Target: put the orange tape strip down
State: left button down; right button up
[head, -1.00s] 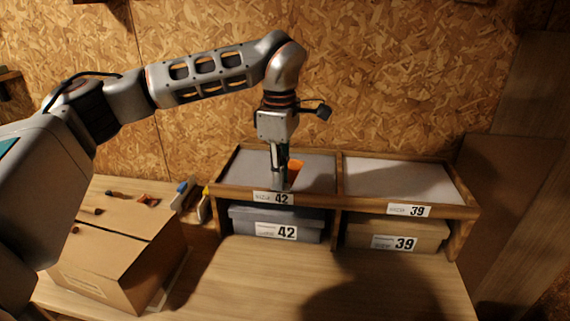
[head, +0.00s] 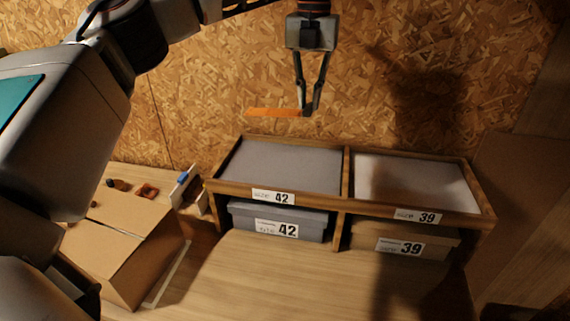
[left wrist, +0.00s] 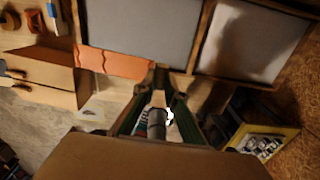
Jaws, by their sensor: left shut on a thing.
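The orange tape strip (head: 272,112) is a flat orange piece sticking out to the left from my left gripper (head: 307,111). My left gripper is shut on its right end and holds it in the air above the wooden shelf unit (head: 347,180). The end between the fingers is hidden. My right gripper is not in view.
The shelf top has an empty grey-lined compartment (head: 285,166) labelled 42 and a pale one (head: 410,185) labelled 39. Boxes labelled 42 (head: 275,222) and 39 (head: 398,240) sit below. A cardboard box (head: 115,250) stands left. The table front (head: 290,275) is clear.

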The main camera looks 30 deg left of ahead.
pick_arm(q)
jog(key=m, duration=0.1)
jog(key=a+m, duration=0.1)
jog(key=m, duration=0.1)
jog(key=shift+s+a+r, duration=0.1)
jog(key=shift+s+a, duration=0.15)
jog(key=shift+s, duration=0.05)
jog(key=m, duration=0.1)
jog(key=a+m, duration=0.1)
jog(key=m, duration=0.3)
jog(key=shift+s+a+t, duration=0.3)
jog(key=shift+s+a, duration=0.1)
jog(key=m, duration=0.1)
jog(key=a+m, duration=0.1)
jog(key=m, duration=0.1)
jog(key=s+m, duration=0.1)
jog(key=shift+a+m, duration=0.35)
jog(key=shift+m, duration=0.05)
jog(key=m, duration=0.2)
jog(key=s+a+m, duration=0.1)
jog(key=m, duration=0.1)
jog(key=shift+a, duration=0.2)
send_near(278, 181)
jog(key=f, duration=0.5)
jog(key=shift+w+f, duration=0.2)
jog(key=shift+f, duration=0.05)
jog(key=c, duration=2)
grip_release()
jog(key=shift+c, duration=0.2)
